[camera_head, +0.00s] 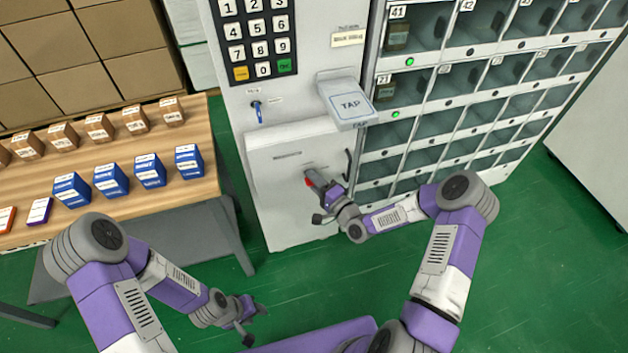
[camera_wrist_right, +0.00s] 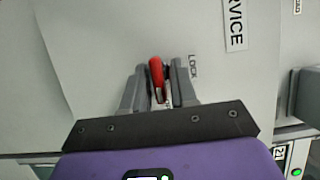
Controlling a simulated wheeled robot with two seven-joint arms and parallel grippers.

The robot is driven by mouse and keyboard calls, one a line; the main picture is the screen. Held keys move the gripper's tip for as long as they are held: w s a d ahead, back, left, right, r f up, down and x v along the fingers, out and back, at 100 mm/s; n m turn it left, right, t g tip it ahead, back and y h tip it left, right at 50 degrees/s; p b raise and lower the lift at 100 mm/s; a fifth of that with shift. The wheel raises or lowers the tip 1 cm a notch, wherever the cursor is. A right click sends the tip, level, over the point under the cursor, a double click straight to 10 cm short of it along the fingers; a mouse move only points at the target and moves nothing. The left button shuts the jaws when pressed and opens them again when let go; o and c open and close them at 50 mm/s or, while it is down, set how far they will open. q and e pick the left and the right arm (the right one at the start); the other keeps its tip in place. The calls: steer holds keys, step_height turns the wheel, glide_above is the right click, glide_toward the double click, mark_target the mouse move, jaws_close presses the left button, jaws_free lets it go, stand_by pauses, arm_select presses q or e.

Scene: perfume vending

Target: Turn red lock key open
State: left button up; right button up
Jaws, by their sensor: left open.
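The red lock key (camera_head: 308,181) sits on the front of the white cabinet's lower panel. It also shows in the right wrist view (camera_wrist_right: 156,76), between the fingertips, beside the printed word LOCK. My right gripper (camera_head: 315,184) is at the key, with its fingers close on either side of it and appearing shut on it. In the right wrist view the gripper (camera_wrist_right: 160,82) hides the key's lower part. The red handle lies nearly along the fingers, slightly tilted. My left gripper (camera_head: 250,320) is open and empty, low over the green floor.
A TAP reader (camera_head: 349,104) juts out above the lower panel, and a blue key (camera_head: 258,112) hangs at upper left. A black handle (camera_head: 347,165) is right of the lock. Glass lockers (camera_head: 420,127) stand right. A wooden table (camera_head: 120,200) with boxes stands left.

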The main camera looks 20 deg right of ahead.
steer(key=shift+o, duration=0.5)
steer(key=shift+s+d, duration=0.2)
steer(key=shift+s, duration=0.1)
steer(key=p+v, duration=0.1)
steer(key=v, duration=0.6)
steer(key=shift+a+f, duration=0.1)
steer(key=shift+a, duration=0.05)
